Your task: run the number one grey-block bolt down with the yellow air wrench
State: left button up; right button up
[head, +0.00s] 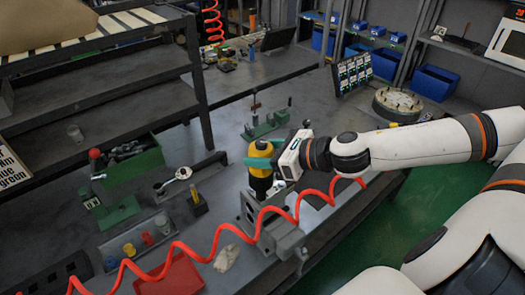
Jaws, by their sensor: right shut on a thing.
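The yellow and black air wrench (261,174) is held upright in the middle of the head view. My right gripper (272,160) is shut on its body, with its arm coming in from the right. The wrench's lower end is over or just behind the grey block (249,211) near the bench's front edge. I cannot tell whether its tip touches a bolt. The bolts and any number on the block are too small or hidden to read. My left gripper is not in view.
A red coiled air hose (226,229) crosses in front of the grey block. A green tray (134,167), a red tray (172,280) and coloured cups (129,250) stand to the left. A green block (265,127) with upright pins stands behind. A rack post (197,85) rises at back left.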

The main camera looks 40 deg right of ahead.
jog(key=shift+f, duration=0.35)
dwell(3.1)
jog(key=shift+r, duration=0.15)
jog(key=shift+w+r+p, duration=0.1)
jog(key=shift+r+p, duration=0.1)
jog(key=shift+p, duration=0.15)
notch_tip(320, 180, up, 7)
jog(key=p, duration=0.6)
jog(key=shift+f, duration=0.2)
dwell(0.7)
